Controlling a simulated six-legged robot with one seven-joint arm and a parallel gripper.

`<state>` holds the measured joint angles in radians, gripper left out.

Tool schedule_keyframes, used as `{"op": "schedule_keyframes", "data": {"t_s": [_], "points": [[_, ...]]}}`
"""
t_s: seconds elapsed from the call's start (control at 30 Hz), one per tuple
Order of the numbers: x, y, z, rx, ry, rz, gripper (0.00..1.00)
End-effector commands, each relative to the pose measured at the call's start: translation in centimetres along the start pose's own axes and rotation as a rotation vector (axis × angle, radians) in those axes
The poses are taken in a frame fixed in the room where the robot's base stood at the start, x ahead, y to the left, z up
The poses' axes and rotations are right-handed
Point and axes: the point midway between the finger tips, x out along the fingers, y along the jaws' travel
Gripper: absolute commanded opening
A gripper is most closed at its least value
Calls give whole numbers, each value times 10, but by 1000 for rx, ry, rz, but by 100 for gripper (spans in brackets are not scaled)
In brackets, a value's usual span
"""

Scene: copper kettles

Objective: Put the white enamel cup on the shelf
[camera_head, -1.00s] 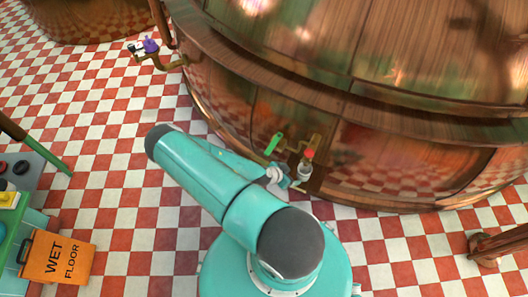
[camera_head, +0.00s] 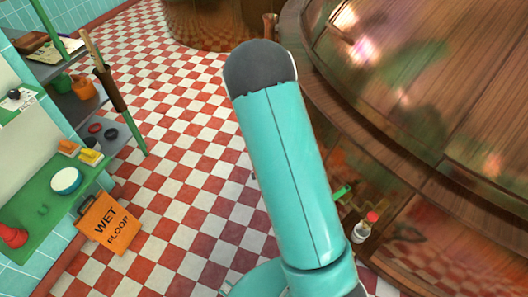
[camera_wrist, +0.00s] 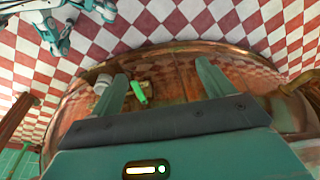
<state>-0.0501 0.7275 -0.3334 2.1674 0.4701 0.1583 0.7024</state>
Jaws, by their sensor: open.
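In the head view, a round white thing with a dark blue-green rim (camera_head: 66,180) sits on a green shelf (camera_head: 42,211) against the tiled wall at left. It may be the white enamel cup, but I cannot tell for sure. A grey shelf (camera_head: 85,119) stands beyond it. My gripper (camera_wrist: 161,70) shows in the wrist view, fingers apart and nothing between them, over the copper kettle's side. In the head view the gripper is hidden behind my arm.
The big copper kettle (camera_head: 430,110) fills the right. An orange wet-floor sign (camera_head: 109,224) stands before the green shelf. Orange and green pots (camera_head: 82,89) stand farther back. The checkered floor between is clear.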

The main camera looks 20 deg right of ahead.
Motion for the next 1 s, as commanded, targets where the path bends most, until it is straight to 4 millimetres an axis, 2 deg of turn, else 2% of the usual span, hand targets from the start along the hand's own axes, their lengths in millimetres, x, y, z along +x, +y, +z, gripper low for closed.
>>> {"op": "schedule_keyframes", "data": {"t_s": [0.03, 0.2, 0.37, 0.47, 0.7, 0.87, 1.0], "points": [[-25, -12, 5, -38, -22, -37, 81], [-101, -34, 23, -203, -83, -131, 81], [-172, -40, 39, -372, -109, -217, 81], [-215, -37, 48, -482, -110, -267, 81], [-308, -11, 68, -756, -65, -364, 81], [-359, 18, 80, -938, 2, -405, 81], [-395, 50, 88, -1088, 80, -421, 81]]}}
